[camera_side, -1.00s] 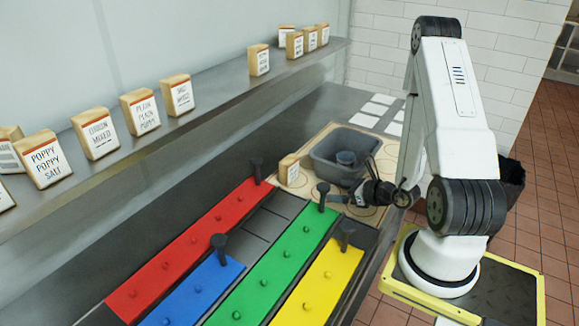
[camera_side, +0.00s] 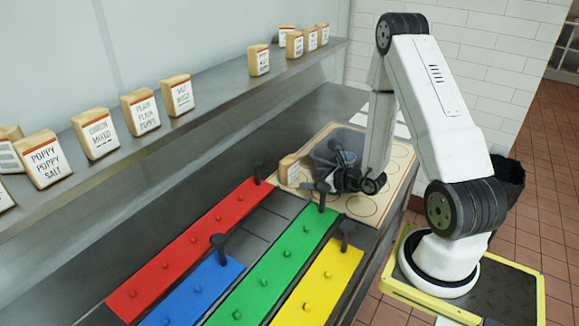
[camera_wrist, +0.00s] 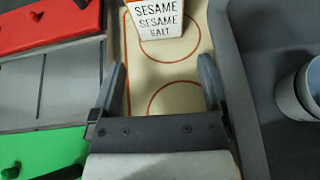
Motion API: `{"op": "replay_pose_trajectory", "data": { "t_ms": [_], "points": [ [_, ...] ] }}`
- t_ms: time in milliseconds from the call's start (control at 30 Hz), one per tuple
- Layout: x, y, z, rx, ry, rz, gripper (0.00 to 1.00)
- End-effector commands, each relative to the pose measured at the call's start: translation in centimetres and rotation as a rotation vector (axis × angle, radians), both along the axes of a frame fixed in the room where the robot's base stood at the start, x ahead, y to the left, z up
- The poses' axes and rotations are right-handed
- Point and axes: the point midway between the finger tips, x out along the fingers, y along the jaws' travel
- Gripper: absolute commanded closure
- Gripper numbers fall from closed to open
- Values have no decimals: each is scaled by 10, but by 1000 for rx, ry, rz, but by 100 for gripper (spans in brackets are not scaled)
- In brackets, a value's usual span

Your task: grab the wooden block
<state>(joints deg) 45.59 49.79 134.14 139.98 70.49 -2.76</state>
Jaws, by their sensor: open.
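The wooden block (camera_side: 289,171) stands upright on the pale board at the near left of the grey tub. In the wrist view the block (camera_wrist: 156,16) shows at the top, with a white label reading "SESAME SESAME SALT". My gripper (camera_wrist: 162,80) is open, its two fingers apart with only the board between them. The block lies beyond the fingertips, roughly in line with the gap. In the side view my gripper (camera_side: 318,187) is low over the board, just right of the block and apart from it.
The grey tub (camera_side: 322,150) with a round cup (camera_wrist: 308,88) in it is close beside my gripper. Red (camera_side: 205,235), blue (camera_side: 195,295), green (camera_side: 285,262) and yellow (camera_side: 322,287) strips with dark knobs lie in front. Several labelled blocks stand on the shelf (camera_side: 215,100).

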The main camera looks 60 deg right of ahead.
Motion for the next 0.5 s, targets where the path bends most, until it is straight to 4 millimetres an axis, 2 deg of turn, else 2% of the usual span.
{"op": "replay_pose_trajectory", "data": {
  "t_ms": [367, 500],
  "points": [
    [8, 0, 0, 0, 0, 0, 0],
    [17, -1, 0, -1, -1, 1, 0]
  ]
}}
